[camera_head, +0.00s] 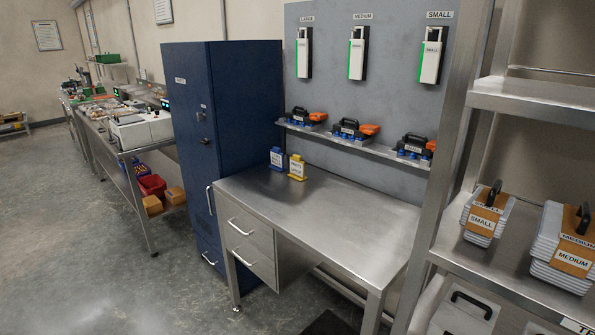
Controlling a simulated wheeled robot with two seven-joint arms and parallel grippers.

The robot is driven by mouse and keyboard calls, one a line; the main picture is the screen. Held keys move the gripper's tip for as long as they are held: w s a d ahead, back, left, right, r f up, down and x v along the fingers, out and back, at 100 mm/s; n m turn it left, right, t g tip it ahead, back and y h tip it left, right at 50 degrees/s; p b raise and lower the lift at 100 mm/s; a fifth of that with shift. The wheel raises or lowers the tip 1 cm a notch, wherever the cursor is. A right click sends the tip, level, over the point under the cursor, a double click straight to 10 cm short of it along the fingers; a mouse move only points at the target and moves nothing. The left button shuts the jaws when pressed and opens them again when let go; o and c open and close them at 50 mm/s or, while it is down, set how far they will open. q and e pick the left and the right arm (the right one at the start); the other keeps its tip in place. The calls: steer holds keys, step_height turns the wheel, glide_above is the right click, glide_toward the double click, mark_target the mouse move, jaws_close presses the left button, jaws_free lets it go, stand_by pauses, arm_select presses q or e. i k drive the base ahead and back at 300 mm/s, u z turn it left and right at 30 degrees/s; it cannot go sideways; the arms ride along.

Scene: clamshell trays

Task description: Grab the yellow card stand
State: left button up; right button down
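The yellow card stand (297,169) stands upright on the metal desk (330,215), near its back left part. It holds a white card. A blue card stand (277,159) stands just to its left, close to the blue cabinet. Neither of my grippers shows in the head view, and nothing is seen touching the yellow stand.
The desk top is otherwise clear. A tall blue cabinet (226,115) rises at its left. A narrow shelf (360,139) with black and orange tools is above it. Metal shelving (540,97) with stacked trays (484,222) stands at the right. The floor (95,250) in front-left is open.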

mark_target(296, 165)
steer(key=u, duration=0.4)
steer(key=i, duration=0.45)
steer(key=u, duration=0.95)
steer(key=i, duration=1.75)
steer(key=z, duration=1)
steer(key=i, duration=0.85)
steer(key=z, duration=0.95)
